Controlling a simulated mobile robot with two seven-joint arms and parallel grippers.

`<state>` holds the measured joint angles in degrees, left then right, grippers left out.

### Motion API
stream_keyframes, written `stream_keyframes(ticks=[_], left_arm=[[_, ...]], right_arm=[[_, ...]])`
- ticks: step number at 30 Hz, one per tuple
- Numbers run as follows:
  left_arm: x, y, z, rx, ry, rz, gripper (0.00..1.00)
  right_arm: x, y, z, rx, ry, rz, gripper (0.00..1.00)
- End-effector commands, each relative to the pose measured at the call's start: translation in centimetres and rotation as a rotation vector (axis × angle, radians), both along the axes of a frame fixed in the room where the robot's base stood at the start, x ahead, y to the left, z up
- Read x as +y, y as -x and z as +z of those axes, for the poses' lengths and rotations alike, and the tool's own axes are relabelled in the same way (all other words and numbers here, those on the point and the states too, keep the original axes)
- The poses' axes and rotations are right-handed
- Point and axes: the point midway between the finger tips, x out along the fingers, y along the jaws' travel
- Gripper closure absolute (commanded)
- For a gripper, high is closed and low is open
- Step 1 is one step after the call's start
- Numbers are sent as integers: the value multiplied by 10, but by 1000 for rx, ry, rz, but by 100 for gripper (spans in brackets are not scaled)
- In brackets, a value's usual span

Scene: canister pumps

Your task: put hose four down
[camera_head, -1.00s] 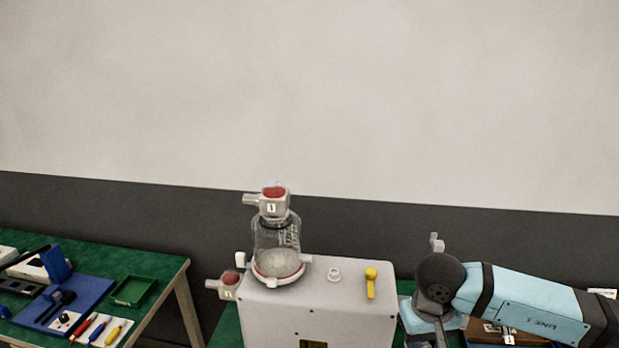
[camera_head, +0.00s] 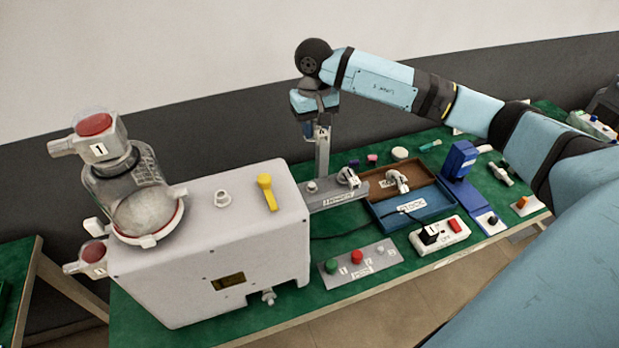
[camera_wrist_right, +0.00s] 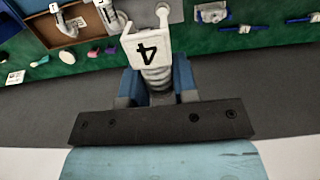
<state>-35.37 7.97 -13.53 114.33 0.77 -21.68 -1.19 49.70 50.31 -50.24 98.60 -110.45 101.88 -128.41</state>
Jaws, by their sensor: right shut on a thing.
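Hose four (camera_wrist_right: 146,50), a white fitting marked 4 with a ribbed neck, is between the blue fingers of my right gripper (camera_wrist_right: 158,84) in the right wrist view. The gripper is shut on it. In the head view the right gripper (camera_head: 310,118) is beside the top of a grey post, above the table behind the canister pump. A small white labelled piece shows there (camera_head: 322,131), partly covered by the gripper; I cannot tell whether it touches the post. My left gripper is not in view.
The pump box (camera_head: 235,245) with its glass canister (camera_head: 135,190) stands left. A grey base (camera_head: 335,196) carries white fittings. A brown-and-blue tray (camera_head: 447,207) holds another white fitting (camera_head: 398,181). A button panel (camera_head: 360,263) and switch block (camera_head: 440,234) lie in front.

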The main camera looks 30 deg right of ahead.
Motion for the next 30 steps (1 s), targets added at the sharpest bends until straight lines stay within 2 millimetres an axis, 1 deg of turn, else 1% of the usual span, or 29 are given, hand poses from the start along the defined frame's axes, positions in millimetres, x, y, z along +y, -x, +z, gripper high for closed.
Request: stream_keyframes(ticks=[1, 6, 9, 12, 15, 20, 22, 27, 30], left_arm=[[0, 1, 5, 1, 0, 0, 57], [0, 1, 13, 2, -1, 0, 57], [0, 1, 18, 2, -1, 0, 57], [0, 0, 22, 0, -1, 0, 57], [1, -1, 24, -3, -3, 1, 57], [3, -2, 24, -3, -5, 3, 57], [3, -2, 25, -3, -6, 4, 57], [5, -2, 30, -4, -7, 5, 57], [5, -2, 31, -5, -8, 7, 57]], right_arm=[[1, 1, -13, 7, -1, -1, 97], [1, 2, -59, 6, 0, -1, 97], [1, 2, -85, 6, -1, 0, 97], [1, 1, -106, 5, -1, -1, 97], [1, 1, -119, 2, 0, 0, 97], [1, 0, -130, 1, 0, -1, 97], [1, 1, -137, 2, 0, 0, 97], [1, 1, -162, 3, -2, -1, 97], [1, 0, -169, 0, -1, 0, 97]])
